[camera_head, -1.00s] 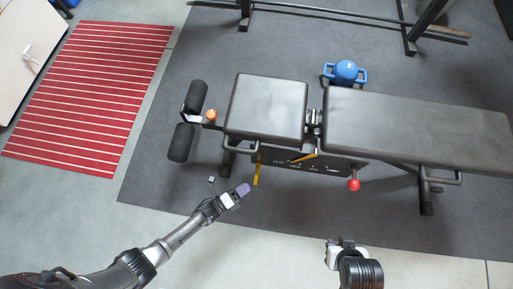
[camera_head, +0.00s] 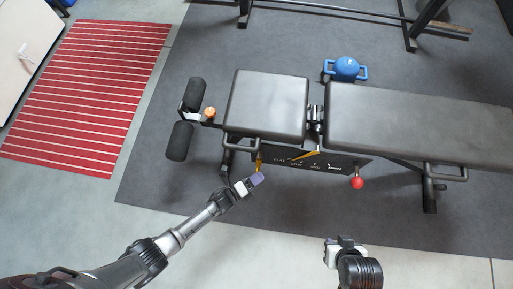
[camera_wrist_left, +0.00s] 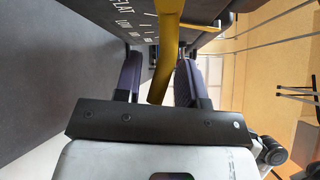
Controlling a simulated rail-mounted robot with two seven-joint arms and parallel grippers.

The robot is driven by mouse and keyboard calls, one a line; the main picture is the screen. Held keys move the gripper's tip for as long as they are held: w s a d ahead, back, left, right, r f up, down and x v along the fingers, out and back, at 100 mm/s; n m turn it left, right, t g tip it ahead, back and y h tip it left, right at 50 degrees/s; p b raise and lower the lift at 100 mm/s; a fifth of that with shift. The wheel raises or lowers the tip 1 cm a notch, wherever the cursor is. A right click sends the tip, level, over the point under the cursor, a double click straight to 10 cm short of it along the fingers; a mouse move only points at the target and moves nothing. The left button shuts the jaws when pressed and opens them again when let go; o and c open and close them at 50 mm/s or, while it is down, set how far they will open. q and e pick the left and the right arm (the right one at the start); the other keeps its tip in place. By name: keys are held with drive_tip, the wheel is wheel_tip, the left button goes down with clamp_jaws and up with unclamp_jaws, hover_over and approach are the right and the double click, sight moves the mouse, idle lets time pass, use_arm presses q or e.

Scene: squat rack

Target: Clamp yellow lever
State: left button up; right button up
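The yellow lever (camera_head: 259,161) hangs down from the near side of the black weight bench (camera_head: 265,105), below its shorter pad. My left gripper (camera_head: 256,179) is at the lever's lower end, hiding part of it. In the left wrist view the lever (camera_wrist_left: 168,45) reaches down between the two purple-grey fingers of my left gripper (camera_wrist_left: 158,80). The fingers are spread, with a gap visible on the left; the lever lies closer to the right finger. My right gripper (camera_head: 345,246) is at the bottom of the head view, away from the bench; its fingers cannot be made out.
A black plate with white markings (camera_head: 330,162) and a red ball knob (camera_head: 357,183) are on the bench's near side. Foam rollers (camera_head: 181,141) stick out at its left end. Open mat (camera_head: 165,185) lies left of my left gripper.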

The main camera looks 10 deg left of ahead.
use_arm(q)
clamp_jaws()
drive_tip(key=shift+f+b, duration=0.25)
drive_tip(key=shift+b, duration=0.2)
drive_tip(key=shift+w+f+m+t+h+b, duration=0.25)
drive_tip(key=shift+f+m+t+h+b, duration=0.3)
drive_tip(key=shift+m+b, duration=0.4)
drive_tip(key=shift+w+f+m+t+h+b, duration=0.35)
drive_tip(key=shift+m+h+b, duration=0.4)
drive_tip(key=shift+m, duration=0.3)
drive_tip(key=shift+w+f+m+t+h+b, duration=0.25)
drive_tip(key=shift+f+m+h+b, duration=0.3)
drive_tip(key=shift+m+h+b, duration=0.35)
